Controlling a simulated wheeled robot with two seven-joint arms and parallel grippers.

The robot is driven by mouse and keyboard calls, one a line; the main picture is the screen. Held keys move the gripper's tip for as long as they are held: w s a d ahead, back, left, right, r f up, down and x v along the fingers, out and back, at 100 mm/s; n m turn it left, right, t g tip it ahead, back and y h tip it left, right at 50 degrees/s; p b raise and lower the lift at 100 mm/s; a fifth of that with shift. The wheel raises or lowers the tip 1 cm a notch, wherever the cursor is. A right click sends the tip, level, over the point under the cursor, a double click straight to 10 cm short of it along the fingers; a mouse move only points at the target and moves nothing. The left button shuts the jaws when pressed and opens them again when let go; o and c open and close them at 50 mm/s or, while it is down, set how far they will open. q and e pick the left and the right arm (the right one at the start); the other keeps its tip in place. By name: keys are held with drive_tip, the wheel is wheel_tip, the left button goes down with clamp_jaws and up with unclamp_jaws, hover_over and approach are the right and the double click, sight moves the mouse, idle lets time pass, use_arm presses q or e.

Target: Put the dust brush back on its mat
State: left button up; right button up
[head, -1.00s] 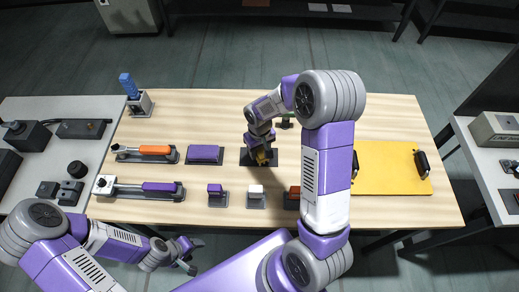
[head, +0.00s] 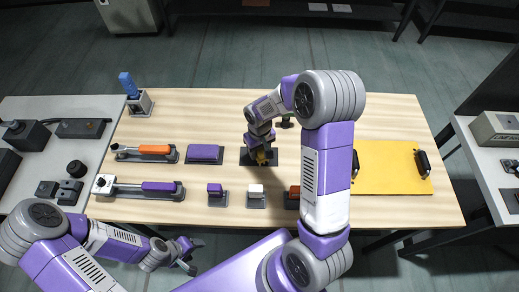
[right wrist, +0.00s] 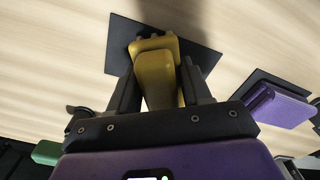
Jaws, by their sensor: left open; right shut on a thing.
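The yellow dust brush (head: 262,157) is between the fingers of my right gripper (head: 261,150), in the middle of the wooden table. In the right wrist view the brush (right wrist: 157,68) is clasped from both sides by the fingers. A dark square mat (right wrist: 121,42) is beneath it, and this mat (head: 245,158) also shows in the head view around the gripper. Whether the brush touches the mat is hard to tell. My left gripper (head: 190,256) is open and empty, off the table's front edge at lower left.
A purple block (head: 205,152) on a dark mat lies just left of the brush. Small purple, white and red-brown blocks stand in front. Orange- and purple-handled tools lie at left, a blue item (head: 129,85) in a holder behind. A yellow board (head: 385,168) lies at right.

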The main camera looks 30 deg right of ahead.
drive_tip(key=shift+f+b, duration=0.3)
drive_tip(key=shift+f, duration=0.1)
idle(0.3)
drive_tip(key=o, duration=1)
drive_tip(key=shift+r, duration=0.1)
drive_tip(key=shift+r+p, duration=3.1)
drive_tip(key=shift+r, duration=0.85)
wheel_tip(320, 180, up, 8)
drive_tip(key=p, duration=0.1)
drive_tip(key=shift+f, duration=0.25)
